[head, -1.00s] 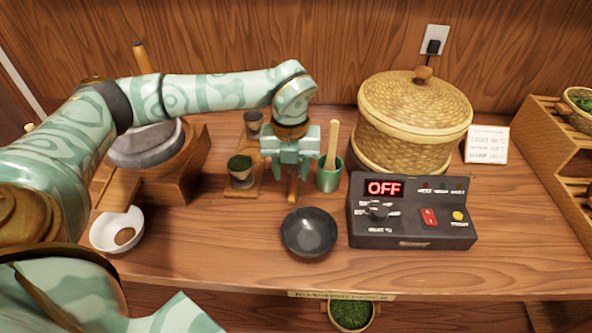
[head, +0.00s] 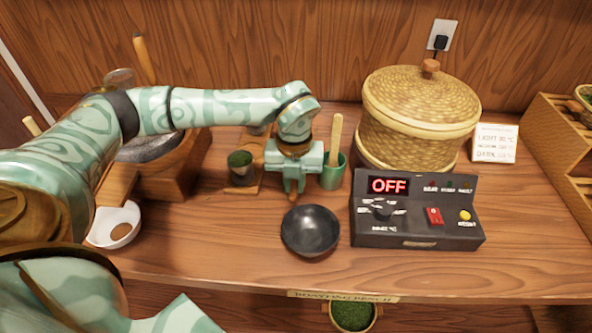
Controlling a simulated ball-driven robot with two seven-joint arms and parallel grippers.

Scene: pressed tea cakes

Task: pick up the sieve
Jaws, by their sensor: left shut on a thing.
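The sieve (head: 310,231) appears to be the dark round bowl-shaped piece on the bench, in the middle of the head view; its mesh cannot be made out. My left gripper (head: 294,187) is just behind it, pointing down, its fingers close together and shut on its handle. The gripper hides the handle. The bowl part looks to be resting on the wood. My right gripper is not in view.
A green cup (head: 333,177) with a wooden whisk stands right beside the gripper. The control box (head: 417,211) and lidded basket (head: 418,112) are to the right. The front bench strip is clear.

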